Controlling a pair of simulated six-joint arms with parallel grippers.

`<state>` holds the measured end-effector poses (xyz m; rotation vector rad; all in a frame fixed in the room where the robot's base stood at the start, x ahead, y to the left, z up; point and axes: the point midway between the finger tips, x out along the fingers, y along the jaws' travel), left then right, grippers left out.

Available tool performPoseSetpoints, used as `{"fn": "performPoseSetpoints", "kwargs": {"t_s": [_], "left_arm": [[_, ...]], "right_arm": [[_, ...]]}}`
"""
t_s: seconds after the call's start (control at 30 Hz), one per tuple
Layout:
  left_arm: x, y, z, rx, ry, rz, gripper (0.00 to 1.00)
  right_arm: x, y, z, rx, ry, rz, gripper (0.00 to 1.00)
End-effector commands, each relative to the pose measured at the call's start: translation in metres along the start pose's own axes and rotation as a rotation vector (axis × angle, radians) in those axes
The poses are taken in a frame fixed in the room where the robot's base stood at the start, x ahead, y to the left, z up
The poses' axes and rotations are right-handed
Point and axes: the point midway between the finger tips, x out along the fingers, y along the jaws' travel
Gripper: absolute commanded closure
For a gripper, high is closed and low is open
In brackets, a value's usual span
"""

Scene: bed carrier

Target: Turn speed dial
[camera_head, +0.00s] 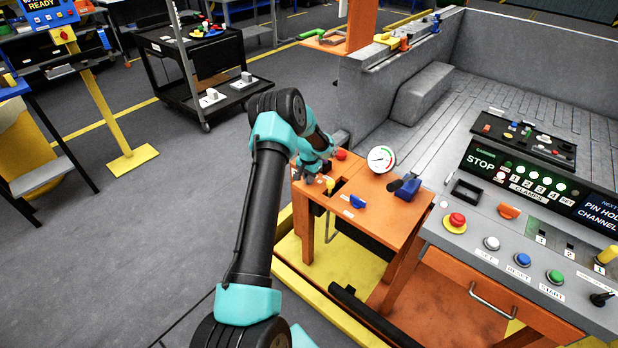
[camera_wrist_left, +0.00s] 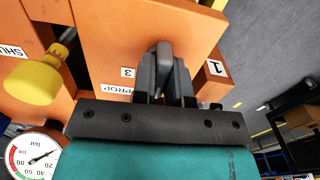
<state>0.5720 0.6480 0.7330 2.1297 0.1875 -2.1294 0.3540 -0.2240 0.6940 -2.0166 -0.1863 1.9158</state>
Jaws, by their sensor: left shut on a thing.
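A dark grey dial knob (camera_wrist_left: 164,62) stands on the orange panel in the left wrist view, with labels 3 and 1 on either side of it. I read no word "speed" there. My left gripper (camera_wrist_left: 165,82) is shut on this knob, one dark finger on each side. In the head view, my left gripper (camera_head: 322,171) is at the far left part of the orange bench (camera_head: 385,222), and the arm and gripper mostly hide the dial. My right gripper is not in view.
Around the gripper are a red knob (camera_head: 341,154), a yellow knob (camera_head: 329,184), a blue handle (camera_head: 357,202) and a round gauge (camera_head: 382,160). A dark lever (camera_head: 405,186) is further right. A grey button console (camera_head: 520,262) stands at right.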

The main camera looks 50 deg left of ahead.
Motion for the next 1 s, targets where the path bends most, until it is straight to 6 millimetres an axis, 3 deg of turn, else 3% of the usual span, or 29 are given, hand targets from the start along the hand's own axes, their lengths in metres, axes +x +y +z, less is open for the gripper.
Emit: {"fn": "performPoseSetpoints", "kwargs": {"t_s": [0.6, 1.0], "left_arm": [[-0.0002, 0.0000, 0.0001, -0.561, -0.001, 0.000, 1.00], [-0.0002, 0.0000, 0.0001, -0.739, 0.000, 0.000, 1.00]], "right_arm": [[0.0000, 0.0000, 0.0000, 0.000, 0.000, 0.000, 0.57], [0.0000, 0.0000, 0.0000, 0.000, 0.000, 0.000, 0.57]]}}
